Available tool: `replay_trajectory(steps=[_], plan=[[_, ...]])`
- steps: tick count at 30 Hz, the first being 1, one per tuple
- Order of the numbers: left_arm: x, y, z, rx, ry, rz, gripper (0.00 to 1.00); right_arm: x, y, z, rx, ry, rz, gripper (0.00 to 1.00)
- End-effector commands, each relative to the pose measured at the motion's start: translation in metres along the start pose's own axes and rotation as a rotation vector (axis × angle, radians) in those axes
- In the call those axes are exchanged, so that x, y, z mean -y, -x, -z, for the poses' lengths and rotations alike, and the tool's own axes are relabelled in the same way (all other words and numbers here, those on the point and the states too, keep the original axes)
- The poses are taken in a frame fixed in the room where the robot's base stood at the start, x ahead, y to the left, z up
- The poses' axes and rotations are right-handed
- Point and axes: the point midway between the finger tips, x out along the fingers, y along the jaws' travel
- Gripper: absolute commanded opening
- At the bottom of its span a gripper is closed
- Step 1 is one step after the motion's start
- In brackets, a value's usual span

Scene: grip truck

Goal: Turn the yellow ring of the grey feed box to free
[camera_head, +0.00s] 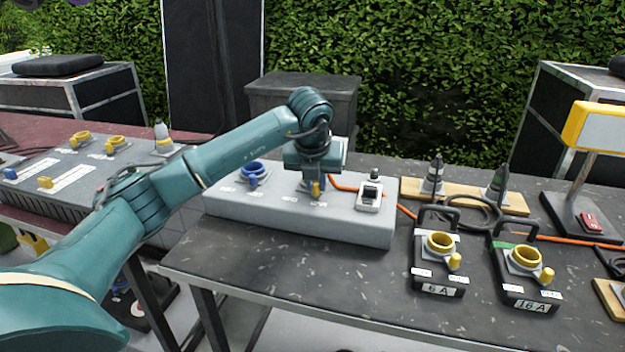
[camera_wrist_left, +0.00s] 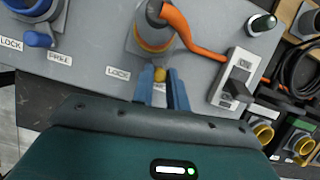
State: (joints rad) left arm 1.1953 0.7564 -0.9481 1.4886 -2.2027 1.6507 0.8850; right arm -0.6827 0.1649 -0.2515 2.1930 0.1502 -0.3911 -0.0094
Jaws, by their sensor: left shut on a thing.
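The grey feed box (camera_head: 300,222) stands on the dark table. In the left wrist view, the yellow ring (camera_wrist_left: 155,38) sits round a socket with an orange cable plugged in. Its yellow knob (camera_wrist_left: 160,75) points toward my wrist, to the right of a LOCK label (camera_wrist_left: 118,73). My left gripper (camera_wrist_left: 160,80) is shut on this knob, one blue-grey finger on each side. A pale label shows partly between the fingers; I cannot read it. In the head view my left gripper (camera_head: 315,186) reaches down onto the box and hides most of the ring. My right gripper is not in view.
A blue-ringed socket (camera_head: 252,172) is left of the yellow one. A rocker switch (camera_head: 370,194) is to its right, beside the orange cable (camera_head: 405,212). Boxes marked 6 A (camera_head: 437,290) and 16 A (camera_head: 530,300) stand at right. The table's front is clear.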

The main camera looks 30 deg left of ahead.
Motion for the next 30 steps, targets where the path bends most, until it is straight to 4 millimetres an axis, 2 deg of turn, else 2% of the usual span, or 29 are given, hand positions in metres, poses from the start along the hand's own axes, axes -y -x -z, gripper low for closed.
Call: replay_trajectory(steps=[15, 16, 21, 24, 30], plan=[[0.0015, 0.0009, -0.0015, 0.003, 0.019, -0.005, 0.00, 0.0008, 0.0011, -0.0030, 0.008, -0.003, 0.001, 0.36], [0.0015, 0.0009, -0.0015, 0.003, 0.019, -0.005, 0.17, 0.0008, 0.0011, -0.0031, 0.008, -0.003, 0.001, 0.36], [0.0014, 0.0006, -0.0011, 0.002, 0.019, -0.006, 0.31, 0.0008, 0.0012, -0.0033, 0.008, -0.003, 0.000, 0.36], [0.0014, 0.0004, -0.0009, 0.001, 0.018, -0.006, 0.37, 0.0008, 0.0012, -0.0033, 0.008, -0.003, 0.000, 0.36], [0.0012, 0.0005, -0.0006, 0.001, 0.018, -0.007, 0.37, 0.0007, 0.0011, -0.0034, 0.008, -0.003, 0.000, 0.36]])
